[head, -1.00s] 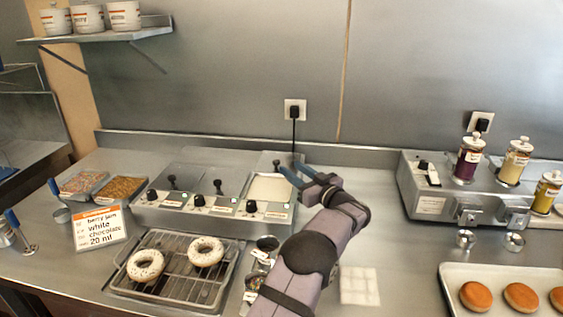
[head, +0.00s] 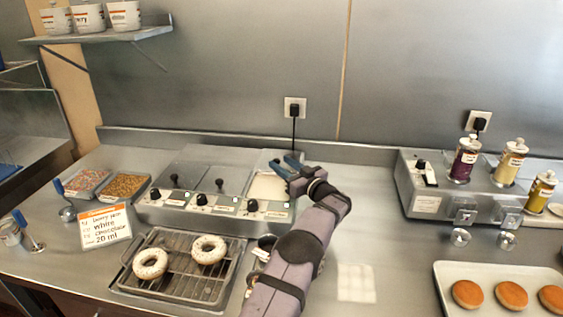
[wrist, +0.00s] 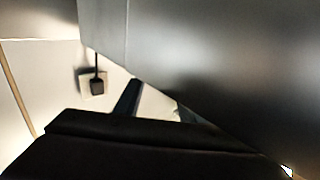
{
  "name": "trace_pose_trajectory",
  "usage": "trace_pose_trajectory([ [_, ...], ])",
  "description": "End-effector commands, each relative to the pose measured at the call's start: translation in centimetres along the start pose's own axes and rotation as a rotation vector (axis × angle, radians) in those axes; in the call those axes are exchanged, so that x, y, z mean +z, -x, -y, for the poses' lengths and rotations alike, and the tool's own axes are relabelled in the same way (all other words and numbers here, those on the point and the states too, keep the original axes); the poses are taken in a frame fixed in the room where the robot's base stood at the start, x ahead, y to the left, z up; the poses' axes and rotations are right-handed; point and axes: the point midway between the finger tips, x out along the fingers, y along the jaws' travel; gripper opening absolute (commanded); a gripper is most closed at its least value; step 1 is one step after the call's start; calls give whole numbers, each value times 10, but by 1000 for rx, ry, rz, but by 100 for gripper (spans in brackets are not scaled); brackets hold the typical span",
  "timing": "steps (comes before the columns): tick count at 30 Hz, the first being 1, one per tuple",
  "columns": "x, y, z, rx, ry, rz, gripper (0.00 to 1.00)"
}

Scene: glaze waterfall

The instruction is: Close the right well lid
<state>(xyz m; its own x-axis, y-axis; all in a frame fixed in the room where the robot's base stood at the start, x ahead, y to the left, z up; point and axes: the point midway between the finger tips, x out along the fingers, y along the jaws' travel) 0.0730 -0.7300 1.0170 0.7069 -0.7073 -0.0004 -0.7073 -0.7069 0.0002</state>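The steel glaze warmer (head: 160,212) has three wells in a row. The left and middle wells are covered by flat lids with black knobs. The right well (head: 266,188) is open and shows pale glaze. Its lid (head: 262,161) seems to stand raised at the back of the well; its knob is hidden near my fingers. My gripper (head: 282,163) is open, its blue fingertips at the back right of the right well, by the raised lid. In the wrist view a large grey metal surface fills the upper right, close to the fingers; contact cannot be told.
A wire rack (head: 190,285) with two white-glazed donuts stands in front of the warmer. An order card (head: 105,226) stands at left. A wall outlet (head: 295,108) with a black cord is behind my gripper. A dispenser unit (head: 425,195) and a donut tray (head: 445,280) are at right.

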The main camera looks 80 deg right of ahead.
Motion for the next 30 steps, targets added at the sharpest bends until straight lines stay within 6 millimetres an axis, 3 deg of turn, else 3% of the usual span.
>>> trace_pose_trajectory([
  [15,0,-9,0,0,0,0,36],
  [20,0,-9,0,0,0,0,0],
  [30,0,-4,5,-1,-3,2,0],
])
